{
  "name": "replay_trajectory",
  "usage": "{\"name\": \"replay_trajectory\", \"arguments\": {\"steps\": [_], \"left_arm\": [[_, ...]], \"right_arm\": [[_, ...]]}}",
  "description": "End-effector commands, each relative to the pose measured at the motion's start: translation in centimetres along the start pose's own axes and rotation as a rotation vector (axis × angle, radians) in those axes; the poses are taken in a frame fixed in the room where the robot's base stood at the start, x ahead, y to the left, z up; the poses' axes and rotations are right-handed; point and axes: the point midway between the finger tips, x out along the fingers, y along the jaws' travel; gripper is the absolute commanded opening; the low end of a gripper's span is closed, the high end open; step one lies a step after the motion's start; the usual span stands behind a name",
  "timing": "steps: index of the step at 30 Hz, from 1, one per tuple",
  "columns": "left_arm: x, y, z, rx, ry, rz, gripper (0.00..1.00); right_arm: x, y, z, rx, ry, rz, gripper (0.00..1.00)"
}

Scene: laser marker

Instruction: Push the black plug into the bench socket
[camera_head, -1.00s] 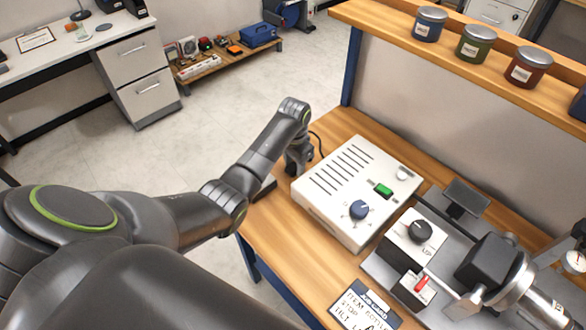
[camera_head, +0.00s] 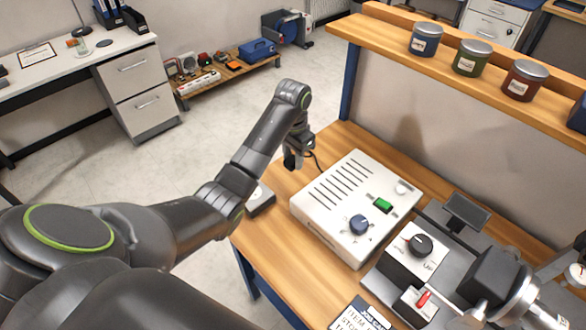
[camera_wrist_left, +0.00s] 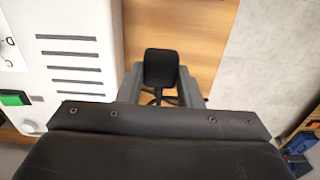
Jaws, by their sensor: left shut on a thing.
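My left gripper (camera_head: 298,150) is shut on the black plug (camera_head: 290,160) over the back left part of the wooden bench. In the left wrist view the plug (camera_wrist_left: 161,68) sits between the two fingertips (camera_wrist_left: 158,85), above the bench top. A dark, low box with a pale top, which looks like the bench socket (camera_head: 261,200), is at the bench's left edge, partly hidden by my left forearm. The plug is apart from it. My right gripper is not in view.
A white control box (camera_head: 355,205) with a blue knob and green switch stands right of the gripper; a dark cable (camera_head: 318,160) runs behind it. The laser marker's parts (camera_head: 440,260) fill the right. A shelf with tins (camera_head: 472,57) is above. Bare wood (camera_head: 290,260) lies in front.

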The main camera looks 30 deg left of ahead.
Motion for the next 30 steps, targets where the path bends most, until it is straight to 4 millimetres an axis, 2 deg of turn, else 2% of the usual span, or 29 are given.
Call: {"name": "replay_trajectory", "arguments": {"steps": [4,13,30], "left_arm": [[-1.0,0.0,0.0,0.001,0.000,0.000,0.12],[-1.1,0.0,0.0,0.000,-0.001,0.000,0.12],[0.6,0.0,0.0,0.000,0.000,0.000,0.12]], "right_arm": [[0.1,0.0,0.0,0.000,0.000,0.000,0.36],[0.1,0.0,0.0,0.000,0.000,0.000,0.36],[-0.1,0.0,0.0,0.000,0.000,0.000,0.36]]}}
